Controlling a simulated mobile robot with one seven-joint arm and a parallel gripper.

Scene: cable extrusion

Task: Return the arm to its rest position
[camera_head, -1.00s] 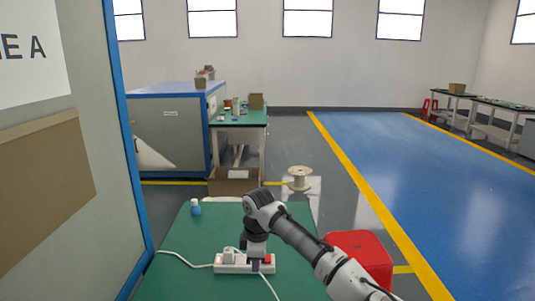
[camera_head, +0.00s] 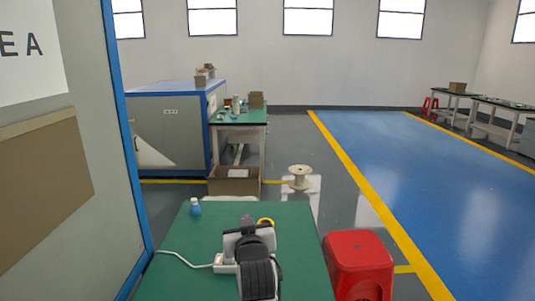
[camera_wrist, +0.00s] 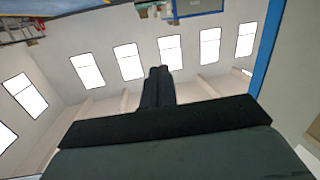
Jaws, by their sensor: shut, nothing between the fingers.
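My arm is drawn in over the near part of the green table (camera_head: 300,265) in the head view. My gripper (camera_head: 247,219) is at the far end of the folded arm, over the table. In the wrist view my gripper's dark fingers (camera_wrist: 158,72) are together, with nothing between them, against the far wall and windows. The wrist picture is upside down, with floor at its top. A white power strip (camera_head: 222,263) with a cable lies on the table, mostly hidden behind my arm.
A small blue bottle with a white cap (camera_head: 195,207) and a yellow ring (camera_head: 266,222) are on the table. A red stool (camera_head: 358,262) stands to its right, a panel (camera_head: 50,150) to the left. Behind are a cardboard box (camera_head: 234,182) and a cable spool (camera_head: 300,177).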

